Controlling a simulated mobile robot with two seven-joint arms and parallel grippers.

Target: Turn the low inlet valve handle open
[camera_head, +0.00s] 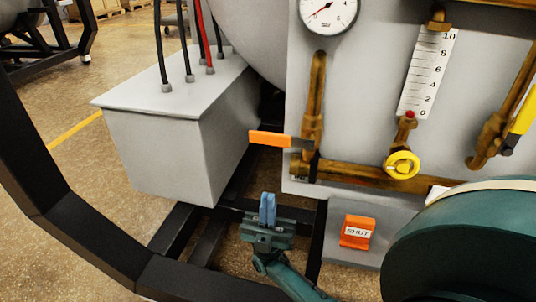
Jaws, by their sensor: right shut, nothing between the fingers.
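The low inlet valve has an orange lever handle (270,138). It lies roughly level and points left from the brass pipework at the lower left of the grey panel. My right gripper (267,208) comes up from the bottom of the picture, its blue fingers pointing up. The fingers are shut together with nothing between them. They appear below the orange handle, with a visible gap between. My left gripper is not in view.
A grey box (150,150) with cables stands left of the handle. A yellow round knob (402,165) sits below a scale on the panel (360,110). An orange "SHUT" tag (357,232) is right of my gripper. Black frame beams (180,282) run below.

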